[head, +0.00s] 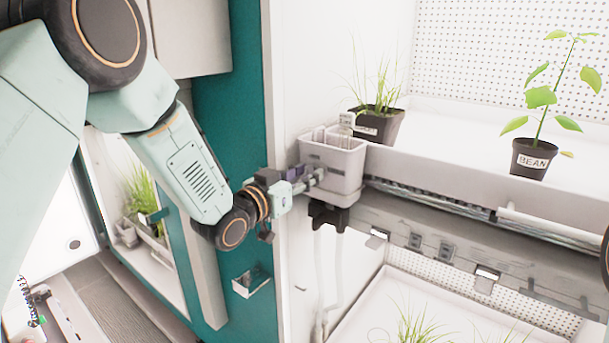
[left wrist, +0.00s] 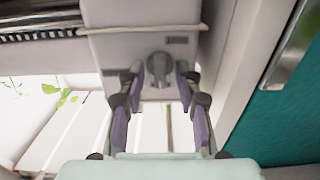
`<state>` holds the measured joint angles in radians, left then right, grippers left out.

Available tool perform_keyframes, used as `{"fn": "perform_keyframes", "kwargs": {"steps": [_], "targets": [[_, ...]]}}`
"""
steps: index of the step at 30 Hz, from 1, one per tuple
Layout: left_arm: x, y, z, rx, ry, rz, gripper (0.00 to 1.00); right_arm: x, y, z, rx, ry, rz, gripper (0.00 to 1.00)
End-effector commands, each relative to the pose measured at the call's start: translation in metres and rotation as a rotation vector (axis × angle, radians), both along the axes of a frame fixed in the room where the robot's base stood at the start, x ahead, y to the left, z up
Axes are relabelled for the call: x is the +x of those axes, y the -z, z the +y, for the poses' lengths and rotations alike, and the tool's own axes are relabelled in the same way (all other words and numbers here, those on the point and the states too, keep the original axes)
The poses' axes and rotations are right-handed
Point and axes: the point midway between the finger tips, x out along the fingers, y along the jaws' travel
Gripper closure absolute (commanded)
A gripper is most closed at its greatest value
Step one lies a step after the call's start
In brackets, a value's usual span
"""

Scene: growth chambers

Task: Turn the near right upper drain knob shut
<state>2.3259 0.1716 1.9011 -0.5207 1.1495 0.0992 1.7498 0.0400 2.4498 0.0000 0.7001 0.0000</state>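The drain knob (left wrist: 158,70) is a small grey knob on the face of a pale grey box (left wrist: 140,40). Its grip bar looks upright in the left wrist view. In the head view this box (head: 345,160) sits at the left front corner of the upper shelf, and the knob is hidden there. My left gripper (head: 318,176) reaches the box from the left. In the left wrist view its two fingers (left wrist: 158,80) stand open on either side of the knob, with a gap showing on both sides. Contact cannot be told. My right gripper is not in view.
A grass pot (head: 378,125) and a bean pot (head: 532,158) stand on the upper shelf (head: 440,155). A lower tray (head: 385,305) with plants lies beneath. A teal chamber wall (head: 228,110) is close to my left arm. A small metal bracket (head: 252,280) juts from it.

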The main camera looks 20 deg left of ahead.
Motion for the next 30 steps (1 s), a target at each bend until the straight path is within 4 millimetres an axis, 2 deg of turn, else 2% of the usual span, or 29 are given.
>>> {"fn": "perform_keyframes", "kwargs": {"steps": [7,19,30], "targets": [[0.0014,0.0003,-0.0009,0.000,-0.001,0.000,0.67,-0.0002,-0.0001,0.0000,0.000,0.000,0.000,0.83],[0.0013,0.0003,-0.0008,0.001,-0.001,0.001,1.00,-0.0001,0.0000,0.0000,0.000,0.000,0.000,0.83],[0.0013,0.0004,-0.0008,-0.004,-0.001,0.004,1.00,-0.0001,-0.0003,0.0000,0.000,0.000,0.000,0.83]]}}
